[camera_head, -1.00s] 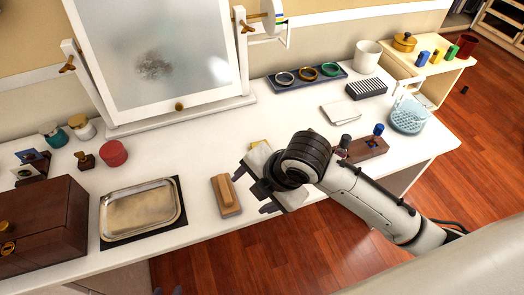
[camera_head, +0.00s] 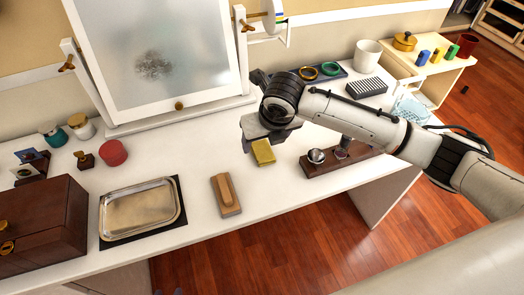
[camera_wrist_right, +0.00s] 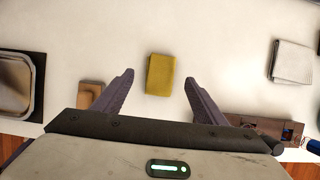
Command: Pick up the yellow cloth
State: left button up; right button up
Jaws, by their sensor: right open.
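The yellow cloth (camera_head: 263,152) is a small folded rectangle lying on the white tabletop, just in front of my right gripper (camera_head: 266,138) in the head view. In the right wrist view the cloth (camera_wrist_right: 160,75) shows between the two fingertips of my right gripper (camera_wrist_right: 158,78), with bare tabletop on both sides of it. The right gripper is open and empty, and seems to be above the table.
A wooden brush-like block (camera_head: 226,194) and a silver tray (camera_head: 142,208) lie to the left. A dark wooden stand (camera_head: 325,163) with knobs is to the right, partly behind my arm. A mirror (camera_head: 150,55) stands behind. A folded white cloth (camera_wrist_right: 293,62) lies right in the wrist view.

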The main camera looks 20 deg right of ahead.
aim_at(261, 147)
jog(key=x, duration=0.4)
jog(key=shift+w+f, duration=0.3)
jog(key=c, duration=1.1)
jog(key=shift+c, duration=0.2)
jog(key=shift+r, duration=0.1)
notch_tip(261, 147, up, 10)
